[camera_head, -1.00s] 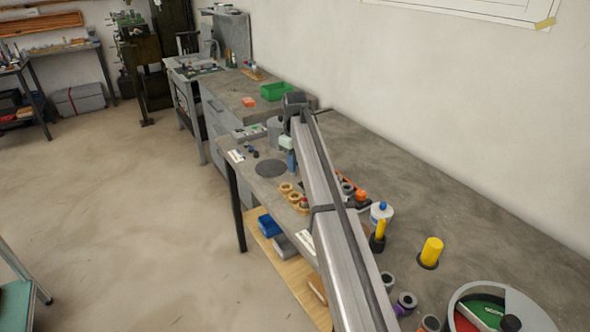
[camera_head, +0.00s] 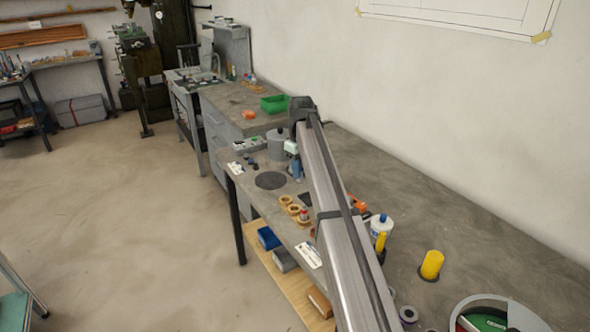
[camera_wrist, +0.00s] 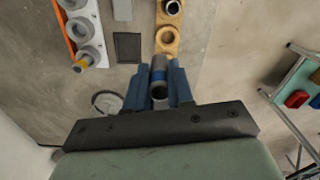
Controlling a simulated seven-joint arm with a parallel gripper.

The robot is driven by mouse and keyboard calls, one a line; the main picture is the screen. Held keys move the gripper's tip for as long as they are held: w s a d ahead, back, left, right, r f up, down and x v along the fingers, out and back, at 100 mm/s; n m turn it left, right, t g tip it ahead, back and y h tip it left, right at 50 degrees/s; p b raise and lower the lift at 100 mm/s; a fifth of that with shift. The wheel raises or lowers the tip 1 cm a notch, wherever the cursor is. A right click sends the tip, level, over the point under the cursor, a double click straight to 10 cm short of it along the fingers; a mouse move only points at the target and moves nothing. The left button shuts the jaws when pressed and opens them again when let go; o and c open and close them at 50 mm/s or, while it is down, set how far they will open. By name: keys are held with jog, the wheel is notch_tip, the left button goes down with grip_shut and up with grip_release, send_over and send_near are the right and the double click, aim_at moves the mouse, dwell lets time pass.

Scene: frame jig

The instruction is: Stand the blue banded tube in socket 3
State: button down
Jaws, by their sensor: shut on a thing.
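In the wrist view my gripper (camera_wrist: 160,88) has blue fingers shut on the blue banded tube (camera_wrist: 159,75), a grey tube with a blue band and a dark open end facing the camera. In the head view my gripper (camera_head: 297,168) is above the bench; the tube cannot be made out there. A wooden block (camera_wrist: 158,20) with round sockets lies just beyond the tube in the wrist view. One socket (camera_wrist: 167,40) looks empty and another holds a dark-mouthed tube (camera_wrist: 172,6). The block also shows in the head view (camera_head: 294,208). No socket number is legible.
A pale block with ringed holes (camera_wrist: 84,32) is at the left in the wrist view, next to a dark square (camera_wrist: 128,47). The bench's front edge is close to the wooden block.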

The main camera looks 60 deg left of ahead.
jog(key=w+d+f, duration=0.2)
jog(key=w+d, duration=0.1)
jog(key=w, duration=0.5)
jog(key=w+d+f, duration=0.2)
jog(key=w+d, duration=0.1)
jog(key=w, duration=0.5)
jog(key=shift+d, duration=0.2)
jog(key=shift+f, duration=0.1)
jog(key=shift+f, duration=2.45)
jog(key=shift+f, duration=0.95)
jog(key=shift+f, duration=0.4)
